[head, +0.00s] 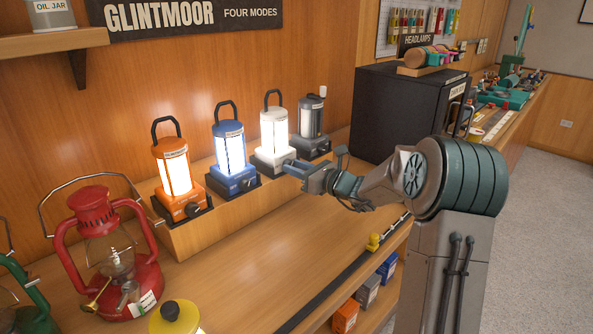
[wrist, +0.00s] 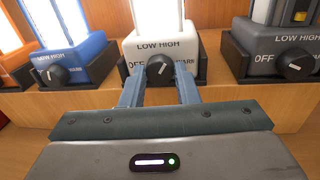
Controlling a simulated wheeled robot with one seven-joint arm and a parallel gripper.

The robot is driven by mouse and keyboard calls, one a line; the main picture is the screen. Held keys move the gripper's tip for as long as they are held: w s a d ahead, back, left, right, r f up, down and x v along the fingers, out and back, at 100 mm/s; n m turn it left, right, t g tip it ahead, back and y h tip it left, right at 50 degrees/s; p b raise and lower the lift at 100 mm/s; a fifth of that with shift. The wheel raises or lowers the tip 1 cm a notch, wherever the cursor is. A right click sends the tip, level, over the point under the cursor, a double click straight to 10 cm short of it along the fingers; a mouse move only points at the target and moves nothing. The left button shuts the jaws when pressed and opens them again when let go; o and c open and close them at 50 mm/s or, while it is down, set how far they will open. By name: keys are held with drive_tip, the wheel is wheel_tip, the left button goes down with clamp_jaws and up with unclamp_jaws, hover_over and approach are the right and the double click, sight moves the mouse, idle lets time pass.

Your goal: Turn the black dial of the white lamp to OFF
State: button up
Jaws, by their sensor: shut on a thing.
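The white lamp (head: 275,138) stands third from the left on the wooden step and glows. In the wrist view its white base (wrist: 185,52) fills the top middle, with LOW and HIGH printed above the dial and OFF at its left. The black dial (wrist: 159,67) has a pale pointer mark, small and hard to read. My gripper (wrist: 160,84) has its two blue-grey fingers at either side of the dial, shut on it. In the head view my gripper (head: 291,168) reaches the lamp's front from the right and hides the dial.
A lit blue lamp (head: 230,155) and a lit orange lamp (head: 177,175) stand left of the white one. An unlit dark grey lamp (head: 311,130) stands close at its right. A red lantern (head: 112,250) is at front left. The counter before the step is mostly clear.

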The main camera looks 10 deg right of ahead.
drive_tip(key=n+h+b, duration=0.1)
drive_tip(key=n+b, duration=0.5)
drive_tip(key=b, duration=0.3)
drive_tip(key=n+b, duration=0.6)
drive_tip(key=b, duration=0.3)
drive_tip(key=n+h+b, duration=0.1)
drive_tip(key=n+b, duration=0.5)
drive_tip(key=b, duration=0.4)
drive_tip(key=shift+s+a+n+h, duration=0.15)
drive_tip(key=shift+a+n+h, duration=0.1)
drive_tip(key=shift+n+h, duration=0.05)
drive_tip(key=o, duration=1)
drive_tip(key=shift+r, duration=0.1)
